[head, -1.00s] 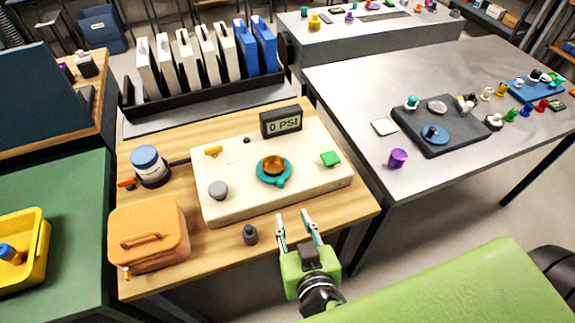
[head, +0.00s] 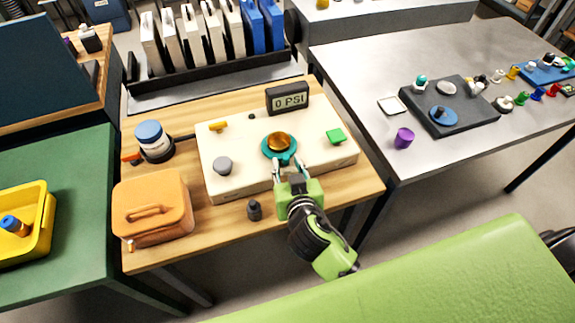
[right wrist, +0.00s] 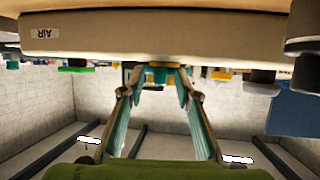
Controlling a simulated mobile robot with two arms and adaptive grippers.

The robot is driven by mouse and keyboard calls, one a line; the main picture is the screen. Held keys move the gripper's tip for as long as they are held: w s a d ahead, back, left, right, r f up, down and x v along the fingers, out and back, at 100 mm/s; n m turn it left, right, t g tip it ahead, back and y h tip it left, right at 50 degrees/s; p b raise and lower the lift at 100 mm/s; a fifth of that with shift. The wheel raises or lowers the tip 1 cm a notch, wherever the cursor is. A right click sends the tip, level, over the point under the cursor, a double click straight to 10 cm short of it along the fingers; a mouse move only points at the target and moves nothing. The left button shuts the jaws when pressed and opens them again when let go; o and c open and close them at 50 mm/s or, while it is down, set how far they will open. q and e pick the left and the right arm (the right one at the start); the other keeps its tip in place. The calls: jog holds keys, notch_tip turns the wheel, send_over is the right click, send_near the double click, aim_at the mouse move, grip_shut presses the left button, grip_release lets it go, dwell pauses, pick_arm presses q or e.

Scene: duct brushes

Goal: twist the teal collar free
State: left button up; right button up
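The teal collar (head: 266,151) is a ring around an amber dome (head: 279,141) on the cream panel box (head: 240,181). A small teal tab points from the ring toward the box's front edge. My right gripper (head: 287,165) is open, with its fingertips at the near side of the collar, one on each side of the tab. I cannot tell whether they touch it. In the right wrist view the box looks upside down, and the spread fingers (right wrist: 158,86) reach to the teal and amber part. My left gripper is not in view.
On the box are a grey knob (head: 222,166), a green button (head: 336,136) and a yellow lever (head: 218,125). A gauge (head: 288,98) reading 0 PSI stands behind. A dark small bottle (head: 254,211) and an orange case (head: 152,205) stand in front and left.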

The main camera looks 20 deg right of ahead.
grip_shut()
